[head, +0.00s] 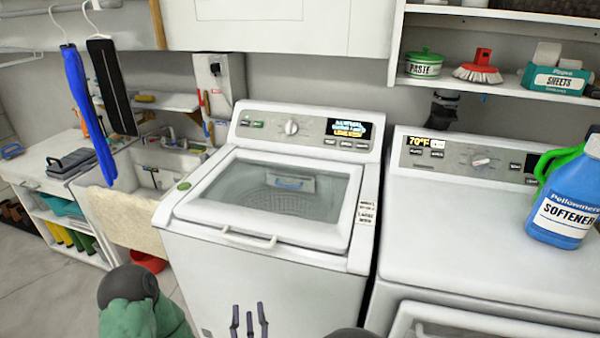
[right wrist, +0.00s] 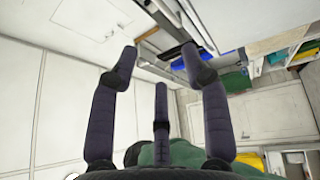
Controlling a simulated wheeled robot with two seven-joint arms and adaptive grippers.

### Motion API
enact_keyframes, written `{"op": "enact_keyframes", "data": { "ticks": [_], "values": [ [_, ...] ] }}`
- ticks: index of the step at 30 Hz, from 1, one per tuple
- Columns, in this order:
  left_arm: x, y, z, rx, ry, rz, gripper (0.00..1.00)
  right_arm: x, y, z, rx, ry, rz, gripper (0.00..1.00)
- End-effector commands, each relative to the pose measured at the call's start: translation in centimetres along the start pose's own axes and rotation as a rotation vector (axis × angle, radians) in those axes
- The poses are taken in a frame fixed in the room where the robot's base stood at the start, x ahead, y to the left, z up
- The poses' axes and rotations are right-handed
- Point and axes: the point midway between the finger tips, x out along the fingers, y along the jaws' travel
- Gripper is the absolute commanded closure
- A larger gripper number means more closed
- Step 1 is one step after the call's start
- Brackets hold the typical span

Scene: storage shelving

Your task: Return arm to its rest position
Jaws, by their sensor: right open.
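My right gripper (head: 249,322) shows at the bottom middle of the head view, with its dark fingers upright in front of the white washing machine (head: 205,290). In the right wrist view, the same gripper (right wrist: 160,75) has its fingers spread apart with nothing between them. It is open and empty. A green and dark grey arm part of mine (head: 140,305) shows at the lower left of the head view. My left gripper is not in view.
A dryer (head: 460,225) stands right of the washer, with a blue softener jug (head: 565,205) on top. A shelf (head: 490,90) holds a green paste tin, a red brush and a sheets box. Bare floor (head: 40,285) shows lower left.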

Motion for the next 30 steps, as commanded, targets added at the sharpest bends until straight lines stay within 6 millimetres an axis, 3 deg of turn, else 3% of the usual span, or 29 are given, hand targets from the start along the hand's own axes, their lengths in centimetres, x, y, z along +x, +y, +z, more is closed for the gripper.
{"op": "enact_keyframes", "data": {
  "ticks": [5, 9, 14, 17, 21, 25, 30],
  "values": [
    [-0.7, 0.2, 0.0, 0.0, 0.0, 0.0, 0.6, 1.7, -3.7, 2.3, 0.149, -0.016, -0.156, 0.53],
    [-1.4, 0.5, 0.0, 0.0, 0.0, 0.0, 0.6, 2.5, -8.1, 5.1, 0.337, -0.065, -0.337, 0.53],
    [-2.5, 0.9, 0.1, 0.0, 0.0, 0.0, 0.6, 1.4, -14.2, 9.4, 0.635, -0.205, -0.6, 0.53],
    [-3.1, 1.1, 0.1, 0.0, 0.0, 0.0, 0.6, -0.5, -17.7, 12.0, 0.826, -0.335, -0.755, 0.53],
    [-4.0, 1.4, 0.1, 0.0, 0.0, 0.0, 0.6, -4.8, -21.6, 15.2, 1.086, -0.567, -0.949, 0.53],
    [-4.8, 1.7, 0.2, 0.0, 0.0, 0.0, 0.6, -9.9, -23.9, 17.5, 1.311, -0.835, -1.101, 0.53],
    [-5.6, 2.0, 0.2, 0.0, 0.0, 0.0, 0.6, -16.5, -25.0, 19.2, 1.532, -1.192, -1.233, 0.53]
  ]
}}
